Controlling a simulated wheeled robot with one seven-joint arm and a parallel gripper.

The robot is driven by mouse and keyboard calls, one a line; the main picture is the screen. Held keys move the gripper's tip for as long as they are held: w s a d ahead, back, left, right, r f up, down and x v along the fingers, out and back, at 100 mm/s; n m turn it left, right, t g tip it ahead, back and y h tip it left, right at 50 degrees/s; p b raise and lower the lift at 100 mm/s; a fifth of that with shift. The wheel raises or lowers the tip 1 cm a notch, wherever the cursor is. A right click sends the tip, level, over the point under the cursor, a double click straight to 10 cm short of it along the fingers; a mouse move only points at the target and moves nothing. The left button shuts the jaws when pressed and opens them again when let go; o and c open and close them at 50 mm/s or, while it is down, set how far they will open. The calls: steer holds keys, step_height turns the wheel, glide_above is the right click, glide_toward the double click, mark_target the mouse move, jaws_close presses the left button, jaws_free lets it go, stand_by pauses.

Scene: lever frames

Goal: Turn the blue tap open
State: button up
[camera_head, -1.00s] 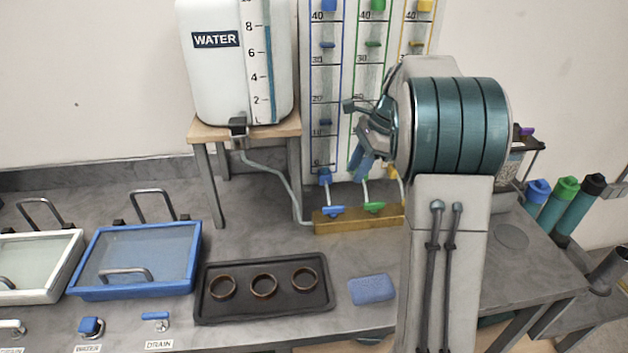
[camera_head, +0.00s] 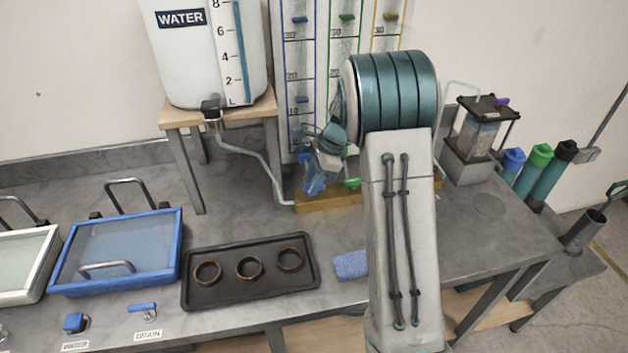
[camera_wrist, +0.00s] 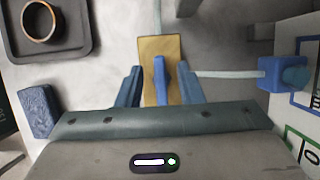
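The blue tap's lever (camera_wrist: 160,80) shows in the wrist view on top of the brass block (camera_wrist: 150,48). Its long side runs roughly along the block and parallel to my fingers. My gripper (camera_wrist: 161,72) is open, with one blue finger on each side of the lever and gaps showing on both sides. In the head view my gripper (camera_head: 312,188) is low at the left end of the brass block (camera_head: 338,196) and hides the blue tap. The green tap (camera_head: 352,183) is just right of it, partly covered by my arm.
A pale tube (camera_wrist: 228,74) runs from the block to a blue fitting (camera_wrist: 280,73). The water tank (camera_head: 205,60) stands on a wooden stand (camera_head: 230,108) behind left. A black tray (camera_head: 215,295) with three rings and a blue sponge (camera_head: 350,264) lie in front.

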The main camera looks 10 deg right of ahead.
steer(key=shift+f, duration=0.25)
jaws_close()
